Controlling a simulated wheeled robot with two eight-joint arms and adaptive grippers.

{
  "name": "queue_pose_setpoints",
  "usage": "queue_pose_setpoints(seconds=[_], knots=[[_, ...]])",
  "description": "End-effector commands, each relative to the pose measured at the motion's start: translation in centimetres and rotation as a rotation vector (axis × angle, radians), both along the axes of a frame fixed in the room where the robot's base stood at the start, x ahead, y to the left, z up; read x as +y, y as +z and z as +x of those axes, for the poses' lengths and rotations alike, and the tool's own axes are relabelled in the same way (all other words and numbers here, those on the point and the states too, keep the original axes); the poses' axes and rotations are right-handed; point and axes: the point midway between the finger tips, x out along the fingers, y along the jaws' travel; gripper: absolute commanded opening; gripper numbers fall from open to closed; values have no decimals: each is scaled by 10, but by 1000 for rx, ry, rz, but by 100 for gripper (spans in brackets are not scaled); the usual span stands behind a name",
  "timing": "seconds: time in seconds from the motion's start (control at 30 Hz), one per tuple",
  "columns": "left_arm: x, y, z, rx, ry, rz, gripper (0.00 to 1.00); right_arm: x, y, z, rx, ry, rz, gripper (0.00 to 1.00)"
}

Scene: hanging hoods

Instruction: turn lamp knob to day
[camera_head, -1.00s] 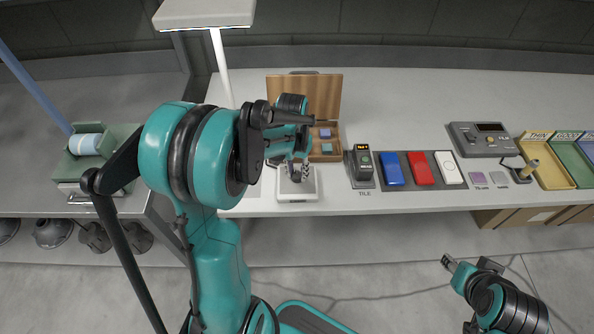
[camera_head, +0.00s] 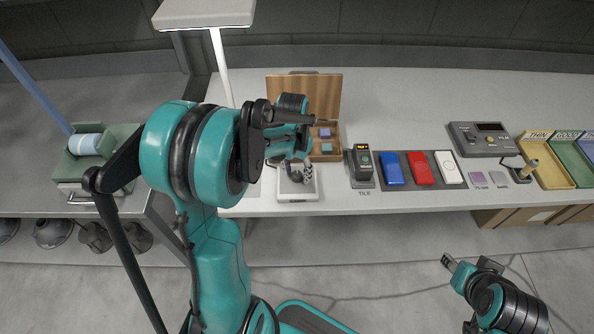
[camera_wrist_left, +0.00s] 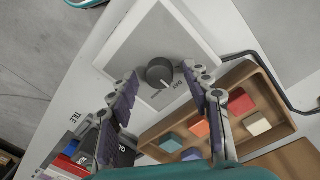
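The dark round lamp knob (camera_wrist_left: 158,71) sits on a white box (camera_wrist_left: 185,38), which also shows at the bench's front edge in the head view (camera_head: 298,196). A light pointer line on the knob points down and right, towards small lettering that seems to include DAY (camera_wrist_left: 179,85). My left gripper (camera_wrist_left: 161,74) is open, its fingertips on either side of the knob with gaps visible. In the head view the left gripper (camera_head: 299,175) is over the box and hides most of the knob. My right gripper (camera_head: 448,262) is low at the right, away from the bench; its fingers are too small to judge.
A white lamp (camera_head: 205,14) stands behind my left arm. A wooden box (camera_wrist_left: 282,128) with several coloured blocks lies close to the left fingers. Right of it are a dark device (camera_head: 362,165), coloured tiles (camera_head: 422,168) and a grey panel (camera_head: 484,139). The back of the bench is clear.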

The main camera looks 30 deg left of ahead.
Motion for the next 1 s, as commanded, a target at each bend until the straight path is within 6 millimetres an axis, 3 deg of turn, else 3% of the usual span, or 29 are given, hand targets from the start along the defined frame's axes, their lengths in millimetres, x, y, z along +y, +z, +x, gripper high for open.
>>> queue_pose_setpoints(seconds=[0.33,0.73,1.0], knots=[[1,11,0,-1,0,0,49,0,0,0,0,0,0,40],[5,93,0,0,0,0,49,0,0,0,0,0,0,40],[6,119,0,0,0,0,49,0,0,0,0,0,0,40]])
